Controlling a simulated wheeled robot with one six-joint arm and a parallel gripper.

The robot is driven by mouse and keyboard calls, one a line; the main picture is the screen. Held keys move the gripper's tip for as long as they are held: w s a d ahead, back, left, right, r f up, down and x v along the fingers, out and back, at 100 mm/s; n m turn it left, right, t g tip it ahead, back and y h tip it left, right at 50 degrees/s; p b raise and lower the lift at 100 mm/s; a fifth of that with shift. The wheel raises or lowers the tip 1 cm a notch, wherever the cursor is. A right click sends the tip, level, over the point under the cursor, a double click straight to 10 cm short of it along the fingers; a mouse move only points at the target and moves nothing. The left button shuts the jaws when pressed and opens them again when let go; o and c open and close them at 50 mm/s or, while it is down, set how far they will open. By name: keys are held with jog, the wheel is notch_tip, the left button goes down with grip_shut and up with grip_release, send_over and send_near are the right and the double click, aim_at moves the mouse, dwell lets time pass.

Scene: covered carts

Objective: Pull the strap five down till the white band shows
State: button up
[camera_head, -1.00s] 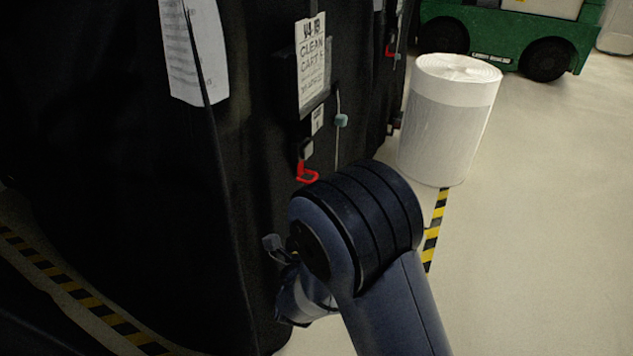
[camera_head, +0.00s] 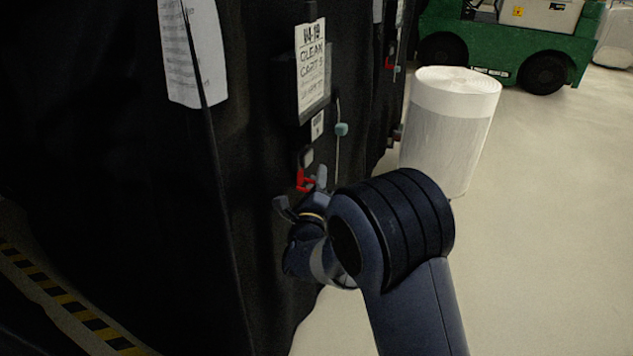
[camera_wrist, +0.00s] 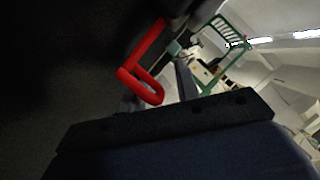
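A red pull loop (camera_head: 303,181) hangs low on the black cart cover, below a small pale tab (camera_head: 308,157). It also shows up close in the wrist view (camera_wrist: 142,75). I take it for the strap's end, but no number five is readable. No white band can be made out on it. My gripper (camera_head: 300,188) is just below and in front of the loop, its two grey fingers spread apart. The loop lies close to the fingertips; I see no grip on it. In the wrist view the fingers are dark and partly hidden.
A sign reading "CLEAN CARTS" (camera_head: 311,66) hangs above the loop. A thin cord with a teal toggle (camera_head: 341,129) hangs to its right. A wrapped white roll (camera_head: 445,135) stands on the floor at right, with a green vehicle (camera_head: 500,50) behind.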

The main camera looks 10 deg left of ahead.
grip_shut()
dwell(0.5)
